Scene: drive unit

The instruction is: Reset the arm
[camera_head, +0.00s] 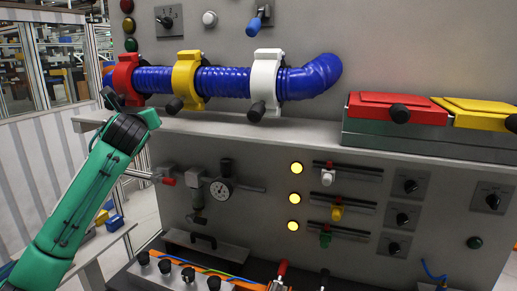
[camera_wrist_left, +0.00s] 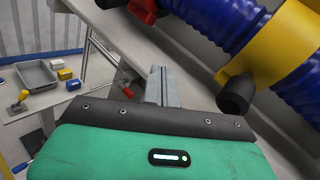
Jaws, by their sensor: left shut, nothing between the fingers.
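My left arm, green with a dark wrist, comes in from the left in the head view. The blue hose and yellow clamp (camera_wrist_left: 275,45) show at the upper right there, apart from the fingers. My right gripper is not in view.
A white clamp (camera_head: 265,83) holds the hose farther right. Boxes with a red lid (camera_head: 375,105) and a yellow lid (camera_head: 480,110) stand on the grey shelf (camera_head: 330,134). Below are a gauge (camera_head: 220,189), sliders and knobs. A side table holds a grey tray (camera_wrist_left: 36,75).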

